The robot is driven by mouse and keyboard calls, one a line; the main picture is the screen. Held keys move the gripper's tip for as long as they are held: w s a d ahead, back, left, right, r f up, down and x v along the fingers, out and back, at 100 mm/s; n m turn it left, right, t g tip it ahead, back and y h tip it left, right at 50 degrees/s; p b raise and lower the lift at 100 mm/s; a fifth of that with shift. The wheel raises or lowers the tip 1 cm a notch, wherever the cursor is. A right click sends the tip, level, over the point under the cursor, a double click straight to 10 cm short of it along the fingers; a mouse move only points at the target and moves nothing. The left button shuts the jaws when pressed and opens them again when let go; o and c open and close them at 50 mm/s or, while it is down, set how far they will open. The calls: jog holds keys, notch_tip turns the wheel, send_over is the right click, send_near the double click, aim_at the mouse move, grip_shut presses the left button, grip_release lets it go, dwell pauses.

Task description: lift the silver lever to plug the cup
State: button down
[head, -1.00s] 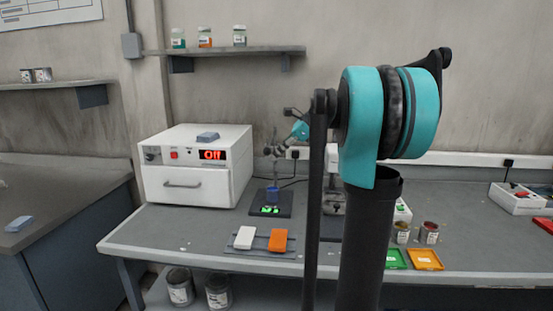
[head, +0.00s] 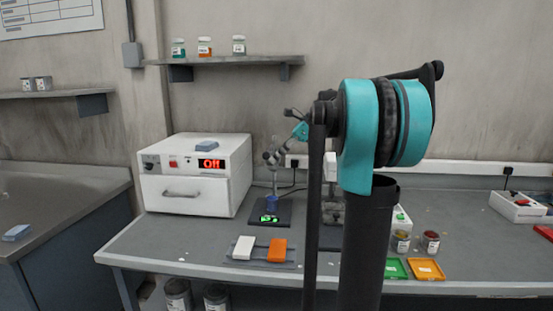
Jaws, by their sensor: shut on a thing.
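The blue cup (head: 271,202) stands upright on a dark base with a lit green display (head: 269,218), right of the white oven. A thin silver upright (head: 275,178) rises just above the cup. My gripper (head: 270,157) is small in the picture, at the top of this upright, below and left of a teal wrist part of mine. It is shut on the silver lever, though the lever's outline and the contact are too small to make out. The cup's mouth and any plug cannot be made out.
White (head: 243,248) and orange (head: 278,250) blocks lie in front of the cup. Green (head: 397,269) and orange (head: 426,269) trays and two jars stand at right. My arm hides the bench middle.

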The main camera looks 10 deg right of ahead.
jog(key=shift+a+r, duration=0.25)
jog(key=shift+r, duration=0.05)
notch_tip(320, 180, down, 4)
jog(key=d, duration=0.2)
jog(key=v, duration=1)
jog(key=shift+s, duration=0.2)
jog(key=shift+d+f, duration=0.15)
